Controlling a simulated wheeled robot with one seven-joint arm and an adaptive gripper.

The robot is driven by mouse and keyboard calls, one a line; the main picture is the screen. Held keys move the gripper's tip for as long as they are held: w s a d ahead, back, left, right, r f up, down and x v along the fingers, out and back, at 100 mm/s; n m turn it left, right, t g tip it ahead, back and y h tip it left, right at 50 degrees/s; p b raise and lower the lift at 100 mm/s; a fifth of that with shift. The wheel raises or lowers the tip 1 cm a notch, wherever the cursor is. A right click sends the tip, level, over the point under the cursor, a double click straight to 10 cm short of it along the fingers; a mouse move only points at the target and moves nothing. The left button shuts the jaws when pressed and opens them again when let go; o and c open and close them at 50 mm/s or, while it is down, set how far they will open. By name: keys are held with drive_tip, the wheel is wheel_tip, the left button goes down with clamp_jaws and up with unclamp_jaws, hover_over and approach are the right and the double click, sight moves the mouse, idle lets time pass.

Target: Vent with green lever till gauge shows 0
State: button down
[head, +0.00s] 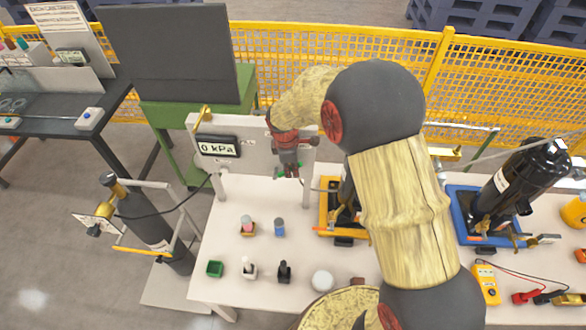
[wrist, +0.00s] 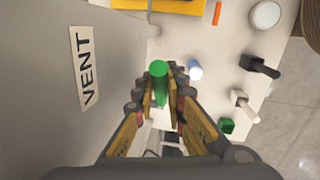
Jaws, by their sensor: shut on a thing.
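The gauge (head: 217,147) on the grey panel (head: 255,150) reads 0 kPa in the head view. The green lever (wrist: 159,82) stands between the fingers of my gripper (wrist: 160,102) in the wrist view, close to the panel face. My gripper is shut on it. In the head view my gripper (head: 288,168) is in front of the panel's right part, and only small bits of green show around the fingers. A VENT label (wrist: 86,66) is on the panel, left of the lever in the wrist view. The lever's base is hidden.
The white table (head: 225,290) bears several small items, among them a green block (head: 215,269) and a white round piece (head: 322,280). A dark cylinder (head: 150,235) stands left of the table.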

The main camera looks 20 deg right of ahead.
sight(277, 174)
drive_tip(key=a+r+h+p, duration=0.1)
drive_tip(key=w+a+r+g+h, duration=0.1)
drive_tip(key=h, duration=0.1)
drive_tip(key=shift+a+h+p, duration=0.2)
drive_tip(key=shift+h+p, duration=0.1)
drive_tip(key=shift+p, duration=0.05)
drive_tip(key=shift+w+a+r+n+g+h+p, duration=0.15)
drive_tip(key=shift+w+a+g+h+p, duration=0.15)
drive_tip(key=shift+a+g+h, duration=0.35)
drive_tip(key=shift+w+a+r+n+g+h+p, duration=0.2)
drive_tip(key=shift+a+h+p, duration=0.25)
drive_tip(key=shift+h, duration=0.5)
drive_tip(key=c, duration=1.8)
unclamp_jaws()
drive_tip(key=shift+f, duration=0.1)
drive_tip(key=v, duration=1.2)
drive_tip(key=shift+w+a+f, duration=0.1)
drive_tip(key=shift+f, duration=0.05)
drive_tip(key=shift+c, duration=0.2)
